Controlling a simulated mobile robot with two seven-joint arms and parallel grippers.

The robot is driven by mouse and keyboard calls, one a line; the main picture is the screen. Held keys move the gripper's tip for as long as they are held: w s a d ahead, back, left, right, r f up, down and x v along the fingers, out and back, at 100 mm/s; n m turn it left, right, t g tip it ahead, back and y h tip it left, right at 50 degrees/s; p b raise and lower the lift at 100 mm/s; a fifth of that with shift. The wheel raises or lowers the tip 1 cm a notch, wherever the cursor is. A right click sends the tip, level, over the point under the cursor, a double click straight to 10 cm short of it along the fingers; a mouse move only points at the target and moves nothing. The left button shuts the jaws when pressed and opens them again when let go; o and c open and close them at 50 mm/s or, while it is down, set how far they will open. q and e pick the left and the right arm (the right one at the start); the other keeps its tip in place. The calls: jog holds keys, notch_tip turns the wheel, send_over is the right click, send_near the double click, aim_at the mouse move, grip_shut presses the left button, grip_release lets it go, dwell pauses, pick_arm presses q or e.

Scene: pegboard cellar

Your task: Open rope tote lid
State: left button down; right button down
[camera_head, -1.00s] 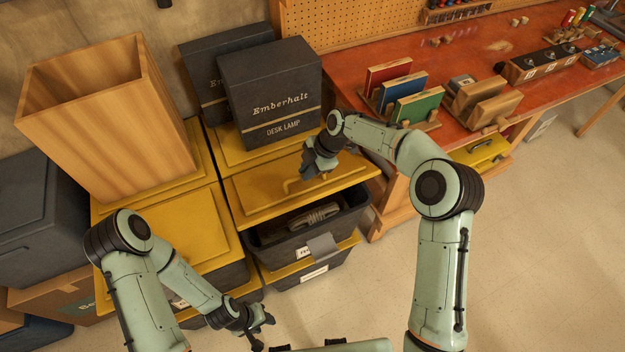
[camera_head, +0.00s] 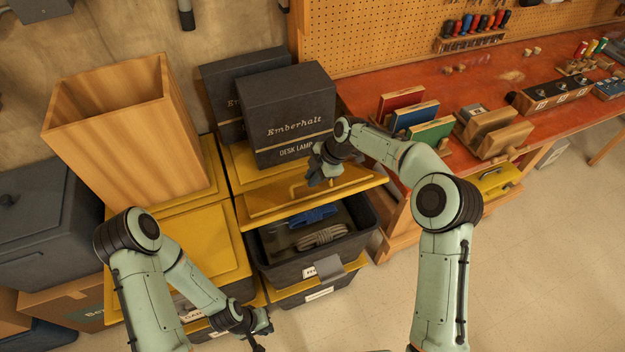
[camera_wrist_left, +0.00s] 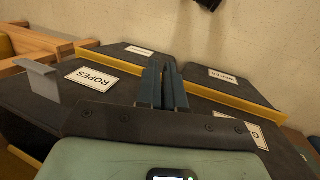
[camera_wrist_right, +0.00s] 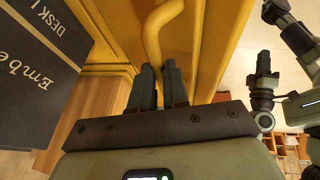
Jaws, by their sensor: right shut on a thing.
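The rope tote (camera_head: 300,272) is a dark bin in the head view, and its label reads ROPES (camera_wrist_left: 92,78), upside down in the left wrist view. Its yellow lid (camera_head: 340,186) is tilted up at the front, so the inside shows. A coil of grey rope (camera_head: 320,236) and a blue item (camera_head: 312,216) lie inside. My right gripper (camera_head: 318,172) is shut on the lid's yellow handle (camera_wrist_right: 153,40), seen close in the right wrist view. My left gripper (camera_head: 264,328) is empty, its fingers together, low in front of the totes.
Two dark Emberhalt boxes (camera_head: 287,115) stand just behind the raised lid. A tall wooden bin (camera_head: 130,140) stands on the yellow-lidded tote to the left. The red workbench (camera_head: 470,90) is at the right. Open floor (camera_head: 530,260) lies in front of it.

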pick_arm(q)
jog(key=d+r+m+g, duration=0.35)
jog(key=d+m, duration=0.25)
jog(key=m, duration=0.5)
pick_arm(e)
jog(key=shift+w+f, duration=0.1)
jog(key=shift+f, duration=0.25)
jog(key=shift+d, duration=0.1)
pick_arm(q)
jog(key=m+t+y, duration=0.8)
jog(key=m+t, duration=0.8)
jog(key=m, duration=0.9)
send_near(306, 201)
notch_tip(306, 201, up, 3)
jog(key=shift+g, duration=0.25)
jog(key=x, duration=1)
jog(key=shift+w+r, duration=0.1)
jog(key=shift+r, duration=0.2)
